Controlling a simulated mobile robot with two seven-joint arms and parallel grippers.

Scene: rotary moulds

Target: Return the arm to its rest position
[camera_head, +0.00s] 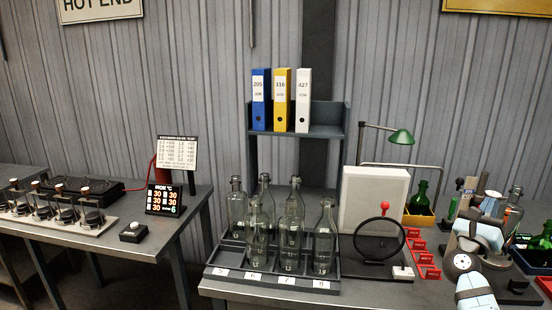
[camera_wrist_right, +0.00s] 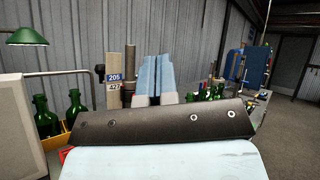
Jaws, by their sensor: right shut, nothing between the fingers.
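My right arm (camera_head: 470,275) reaches in from the lower right of the head view, over the right end of the workbench. My right gripper (camera_head: 490,207) is at its far end, beside the green bottles and tools. In the right wrist view the two light-blue fingers (camera_wrist_right: 154,76) stand upright and close together, with nothing held between them. A wooden post with the labels 205 and 427 (camera_wrist_right: 115,85) stands just left of the fingers; whether they touch it I cannot tell. My left gripper is not in view.
A rack (camera_head: 232,277) of clear bottles stands front centre on the bench. A black ring stand (camera_head: 378,241), a white panel (camera_head: 374,199), red tags (camera_head: 425,262) and a green lamp (camera_head: 401,137) are left of my gripper. A yellow bin (camera_head: 419,220) holds green bottles.

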